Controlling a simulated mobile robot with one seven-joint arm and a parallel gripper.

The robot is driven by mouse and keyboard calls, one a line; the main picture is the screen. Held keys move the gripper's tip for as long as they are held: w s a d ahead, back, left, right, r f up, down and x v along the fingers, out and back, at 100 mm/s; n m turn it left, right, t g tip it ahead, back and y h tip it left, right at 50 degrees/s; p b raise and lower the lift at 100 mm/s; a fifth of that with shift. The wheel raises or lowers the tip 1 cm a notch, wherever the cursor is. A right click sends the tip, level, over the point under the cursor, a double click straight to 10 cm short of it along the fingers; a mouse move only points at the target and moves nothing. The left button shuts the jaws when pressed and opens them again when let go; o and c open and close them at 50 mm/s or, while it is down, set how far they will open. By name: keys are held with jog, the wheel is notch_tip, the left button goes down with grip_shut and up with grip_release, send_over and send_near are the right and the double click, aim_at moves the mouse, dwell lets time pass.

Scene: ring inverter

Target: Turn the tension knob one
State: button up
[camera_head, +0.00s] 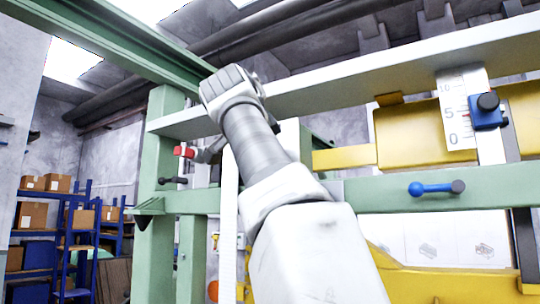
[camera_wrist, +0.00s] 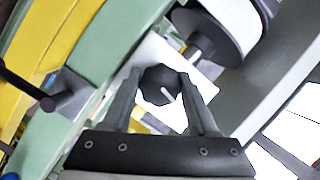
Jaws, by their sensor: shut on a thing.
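In the wrist view, a dark many-sided knob (camera_wrist: 153,77) with a white pointer line sits between the two fingers of my gripper (camera_wrist: 160,82). The fingers are shut on the knob's left and right sides. The white line slants toward the lower right. I cannot read any label or number on it. In the head view my arm reaches up to the green frame, and the knob and fingertips are hidden or too small to tell.
A blue lever (camera_head: 430,188) with a dark end sits on the green rail (camera_head: 370,190). A white scale (camera_head: 455,110) carries a blue slider block (camera_head: 486,120). A red-ended part (camera_head: 184,152) and a dark handle (camera_head: 172,181) are on the left post. A large spool (camera_wrist: 228,28) is close to my fingers.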

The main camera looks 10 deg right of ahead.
jog(key=o, duration=1.4)
jog(key=shift+c, duration=0.2)
jog(key=shift+s, duration=0.1)
jog(key=b+v, duration=0.2)
jog(key=v, duration=1.5)
jog(key=shift+a, duration=0.1)
